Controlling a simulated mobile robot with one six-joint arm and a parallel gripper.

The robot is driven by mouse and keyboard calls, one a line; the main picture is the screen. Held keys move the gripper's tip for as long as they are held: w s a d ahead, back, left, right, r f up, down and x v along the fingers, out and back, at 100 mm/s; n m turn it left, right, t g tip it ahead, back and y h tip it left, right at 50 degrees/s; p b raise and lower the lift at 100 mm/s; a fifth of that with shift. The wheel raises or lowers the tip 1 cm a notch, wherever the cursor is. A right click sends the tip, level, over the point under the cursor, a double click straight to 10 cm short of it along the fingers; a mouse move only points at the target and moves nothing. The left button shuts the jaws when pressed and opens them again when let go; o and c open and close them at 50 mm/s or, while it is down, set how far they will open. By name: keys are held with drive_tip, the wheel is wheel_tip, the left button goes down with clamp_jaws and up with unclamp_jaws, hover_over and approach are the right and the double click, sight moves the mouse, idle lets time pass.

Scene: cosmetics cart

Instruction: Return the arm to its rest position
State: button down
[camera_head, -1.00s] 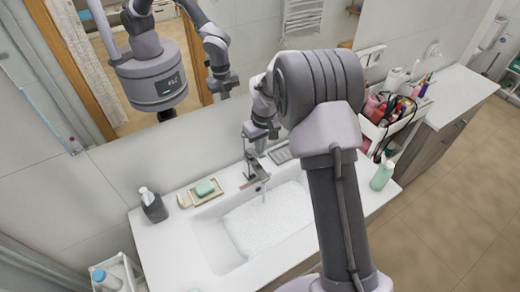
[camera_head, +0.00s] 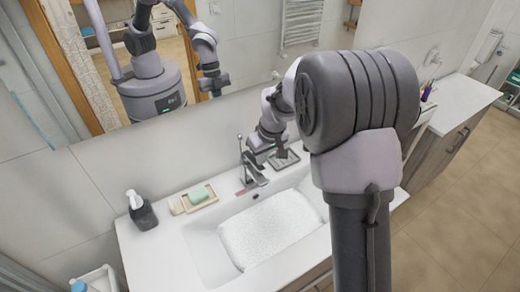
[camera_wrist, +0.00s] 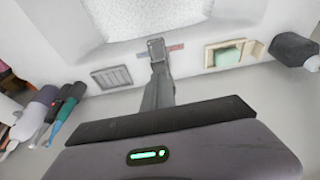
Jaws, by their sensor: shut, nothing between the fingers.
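My arm fills the right half of the head view, with its large grey joint (camera_head: 360,100) closest to the camera. My gripper (camera_head: 260,152) shows beyond it, close to the faucet (camera_head: 252,172) at the back of the sink; I cannot tell whether they touch. The gripper is shut and holds nothing. In the wrist view the dark gripper body (camera_wrist: 170,150) with a green light fills the bottom. The faucet (camera_wrist: 157,50) also shows there, in front of the basin. The fingertips are hard to make out.
The white sink (camera_head: 205,250) lies below the gripper. A soap dish (camera_head: 183,206) with green soap (camera_head: 199,194) and a dark pump bottle (camera_head: 141,211) stand on its left. A mirror (camera_head: 235,60) is behind. In the wrist view several bottles and brushes (camera_wrist: 60,112) are at left.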

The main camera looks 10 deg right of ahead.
drive_tip(key=s+p+v, duration=0.1)
drive_tip(key=p+v, duration=0.1)
drive_tip(key=v, duration=0.9)
drive_tip(key=s+a+f+m+t+b, duration=0.1)
drive_tip(key=s+f+m+b, duration=0.1)
drive_tip(key=s+b, duration=0.3)
drive_tip(key=s+a+f+m+b, duration=0.2)
drive_tip(key=s+b, duration=0.4)
drive_tip(key=s, duration=0.7)
drive_tip(key=s+a+f+m+t+b, duration=0.1)
drive_tip(key=s+f+m+b, duration=0.2)
drive_tip(key=s+b, duration=0.3)
drive_tip(key=s+m, duration=0.1)
drive_tip(key=s, duration=0.2)
drive_tip(key=shift+a+f+t+y, duration=0.2)
drive_tip(key=shift+a+t+y, duration=0.1)
drive_tip(key=shift+a+y, duration=0.1)
drive_tip(key=shift+s, duration=0.15)
